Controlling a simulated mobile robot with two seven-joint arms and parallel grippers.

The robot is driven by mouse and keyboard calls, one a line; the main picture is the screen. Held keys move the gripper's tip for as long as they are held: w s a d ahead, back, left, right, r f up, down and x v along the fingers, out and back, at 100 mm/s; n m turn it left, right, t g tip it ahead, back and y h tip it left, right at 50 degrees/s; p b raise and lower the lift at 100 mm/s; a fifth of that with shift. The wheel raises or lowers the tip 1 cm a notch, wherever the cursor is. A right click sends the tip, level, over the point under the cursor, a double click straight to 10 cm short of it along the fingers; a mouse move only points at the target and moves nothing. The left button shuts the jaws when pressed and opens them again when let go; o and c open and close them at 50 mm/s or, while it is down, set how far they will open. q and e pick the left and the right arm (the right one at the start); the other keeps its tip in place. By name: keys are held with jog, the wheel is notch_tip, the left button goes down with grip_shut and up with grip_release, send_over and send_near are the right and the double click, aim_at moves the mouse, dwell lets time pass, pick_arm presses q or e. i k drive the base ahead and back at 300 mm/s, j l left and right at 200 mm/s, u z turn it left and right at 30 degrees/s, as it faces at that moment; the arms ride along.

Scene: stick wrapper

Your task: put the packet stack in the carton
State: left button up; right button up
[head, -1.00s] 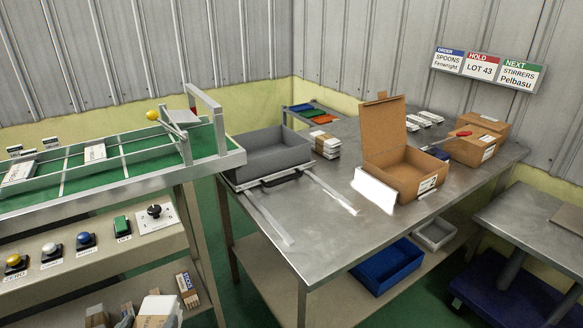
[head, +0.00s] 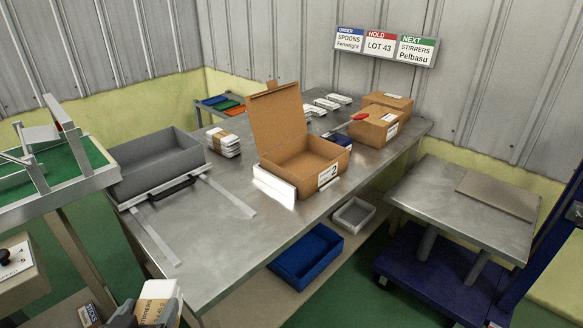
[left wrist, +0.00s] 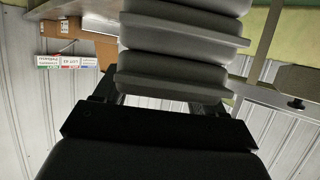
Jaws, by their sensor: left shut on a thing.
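My left gripper (head: 146,316) is at the bottom left of the head view, shut on a packet stack (head: 158,296) with white and brown sides. The stack also shows close up in the left wrist view (left wrist: 182,52) as grey layers. Its lower part is cut off in the head view. The open carton (head: 327,177), brown with its lid raised and a "2" label, stands on the metal table, up and to the right of the gripper. A white panel (head: 274,187) stands at its front left. The part of its floor that shows looks empty. My right gripper is not in view.
A grey bin (head: 157,165) stands on the table's left, with another banded packet stack (head: 223,142) beside it. Closed cartons (head: 375,127) and white packets stand behind the open carton. The metal table's (head: 215,250) front is mostly clear. A metal-topped cart (head: 455,212) is at right.

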aim_at(293, 172)
jog(key=i+l+z, duration=0.1)
jog(key=i+l, duration=0.3)
jog(key=l, duration=0.25)
jog(key=i+l+z, duration=0.15)
jog(key=i+l, duration=0.3)
jog(key=l, duration=0.15)
